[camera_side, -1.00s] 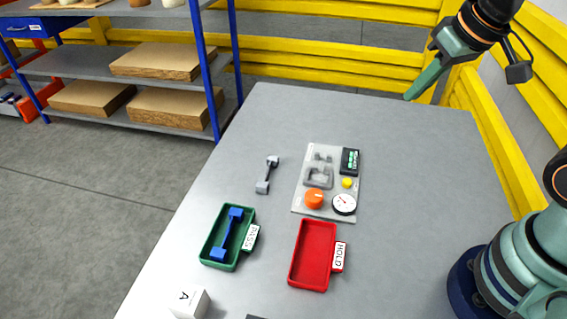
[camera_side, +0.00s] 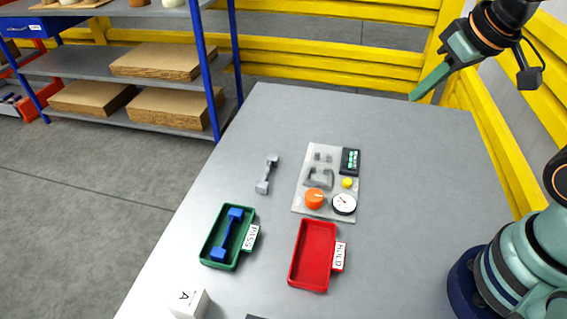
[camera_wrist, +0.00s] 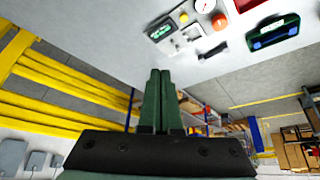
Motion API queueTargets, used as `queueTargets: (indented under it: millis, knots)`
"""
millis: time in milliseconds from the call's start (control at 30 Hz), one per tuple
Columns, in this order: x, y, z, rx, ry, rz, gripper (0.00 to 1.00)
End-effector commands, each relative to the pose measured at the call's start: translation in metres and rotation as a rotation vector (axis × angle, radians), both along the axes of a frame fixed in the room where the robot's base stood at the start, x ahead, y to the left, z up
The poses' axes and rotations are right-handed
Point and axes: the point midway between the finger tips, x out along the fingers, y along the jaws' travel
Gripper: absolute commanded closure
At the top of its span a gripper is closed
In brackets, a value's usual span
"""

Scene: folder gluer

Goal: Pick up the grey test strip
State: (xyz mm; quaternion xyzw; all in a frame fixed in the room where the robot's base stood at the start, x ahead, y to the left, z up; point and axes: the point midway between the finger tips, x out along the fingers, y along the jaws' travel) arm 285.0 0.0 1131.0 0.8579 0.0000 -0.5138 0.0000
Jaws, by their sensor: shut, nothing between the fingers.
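The grey test strip (camera_side: 267,175), a small bar with wider ends, lies on the table left of the tester panel in the side view. It also appears small in the wrist view (camera_wrist: 213,50). My gripper (camera_side: 413,98) is shut and empty, raised near the table's far right edge, well away from the strip. Its green fingers (camera_wrist: 158,75) are together in the wrist view. A blue strip (camera_side: 228,234) lies in the green PASS tray (camera_side: 209,262). The red HOLD tray (camera_side: 313,256) is empty.
The tester panel (camera_side: 299,203) carries an orange knob (camera_side: 314,198), a dial (camera_side: 344,204), a yellow button (camera_side: 347,183) and a display (camera_side: 350,161). A white block marked A (camera_side: 189,304) stands at the front. Yellow rails (camera_side: 330,62) border the far side. The table's far part is clear.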

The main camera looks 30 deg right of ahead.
Motion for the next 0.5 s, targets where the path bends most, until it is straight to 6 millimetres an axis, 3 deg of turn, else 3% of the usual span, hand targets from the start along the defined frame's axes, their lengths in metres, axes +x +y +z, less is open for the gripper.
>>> queueTargets:
  millis: [133, 167, 300, 333, 500]
  knots:
    - [0.0, 0.0, 0.0, 0.0, 0.0, 0.0, 1.0]
    - [0.0, 0.0, 0.0, 0.0, 0.0, 0.0, 0.92]
    - [0.0, 0.0, 0.0, 0.0, 0.0, 0.0, 0.39]
    - [0.0, 0.0, 0.0, 0.0, 0.0, 0.0, 0.3]
    - [0.0, 0.0, 0.0, 0.0, 0.0, 0.0, 0.3]
